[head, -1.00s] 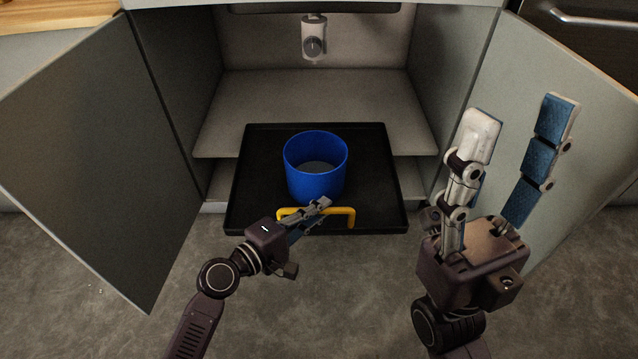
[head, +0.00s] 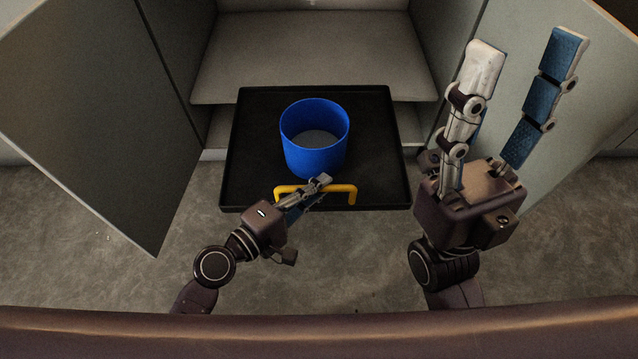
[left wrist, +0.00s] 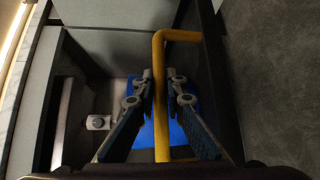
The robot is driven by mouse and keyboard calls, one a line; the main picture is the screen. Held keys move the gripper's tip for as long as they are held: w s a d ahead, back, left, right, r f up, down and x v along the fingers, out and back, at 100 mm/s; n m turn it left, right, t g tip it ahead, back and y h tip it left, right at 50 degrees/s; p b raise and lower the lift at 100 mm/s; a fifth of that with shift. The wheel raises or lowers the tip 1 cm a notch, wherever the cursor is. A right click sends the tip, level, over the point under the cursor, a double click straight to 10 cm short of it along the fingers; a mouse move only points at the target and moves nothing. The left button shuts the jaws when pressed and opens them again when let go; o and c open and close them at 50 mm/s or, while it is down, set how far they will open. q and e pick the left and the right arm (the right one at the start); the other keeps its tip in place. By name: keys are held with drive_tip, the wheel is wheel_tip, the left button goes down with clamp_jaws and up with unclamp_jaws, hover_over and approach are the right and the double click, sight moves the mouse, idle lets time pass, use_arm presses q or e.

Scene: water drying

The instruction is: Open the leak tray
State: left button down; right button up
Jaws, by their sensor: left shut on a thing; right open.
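The black leak tray (head: 240,150) sticks out of the open cabinet over the floor. A blue round container (head: 314,150) stands on it, open at the top. A yellow handle (head: 345,188) is at the tray's front edge. My left gripper (head: 318,186) is shut on the yellow handle. In the left wrist view, its two fingers (left wrist: 160,95) sit on either side of the yellow bar (left wrist: 163,130), with the blue container behind. My right gripper (head: 522,62) is open and empty, raised to the right of the tray, in front of the right door.
The left cabinet door (head: 90,120) and right cabinet door (head: 585,120) stand open on both sides. A grey shelf (head: 310,60) lies behind the tray. The grey floor (head: 340,260) in front is clear. A valve-like fitting (left wrist: 97,122) shows inside the cabinet.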

use_arm(q)
drive_tip(key=c, duration=2)
unclamp_jaws()
drive_tip(key=shift+o, duration=0.2)
drive_tip(key=shift+a, duration=0.1)
drive_tip(key=v, duration=1.2)
drive_tip(key=shift+f, duration=0.1)
